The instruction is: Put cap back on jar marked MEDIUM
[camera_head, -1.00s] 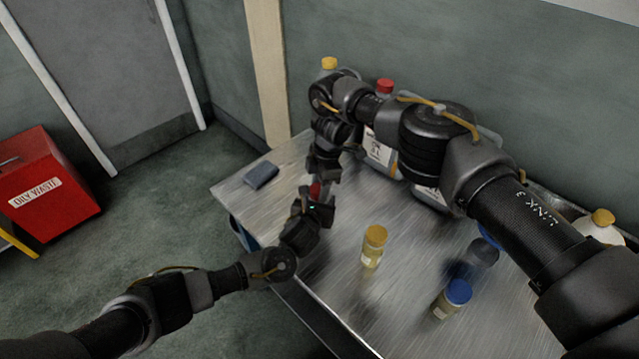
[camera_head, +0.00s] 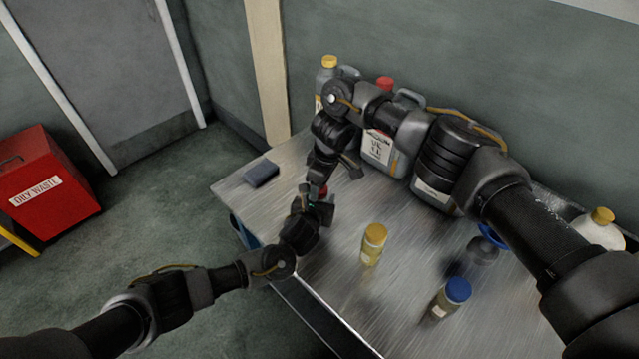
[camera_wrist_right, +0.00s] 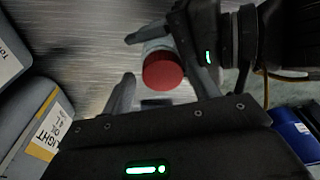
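A small jar (camera_wrist_right: 155,46) with a red cap (camera_wrist_right: 163,72) shows in the right wrist view. The cap sits at the jar's near end; the jar's marking cannot be read. My left gripper (camera_head: 316,207) reaches in from the left and is closed around this jar near the table's left edge. My right gripper (camera_wrist_right: 160,88) is open, its fingers on either side of the red cap and apart from it. The red cap (camera_head: 323,191) is partly hidden in the head view. A yellow-capped jar (camera_head: 373,245) and a blue-capped jar (camera_head: 452,298) stand upright on the table.
Large jugs stand along the back of the metal table (camera_head: 415,270), one with a red cap (camera_head: 385,83); one in the wrist view is labelled LIGHT (camera_wrist_right: 45,130). A blue funnel-like item (camera_head: 490,240) lies right. A dark cloth or sponge (camera_head: 262,173) lies left.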

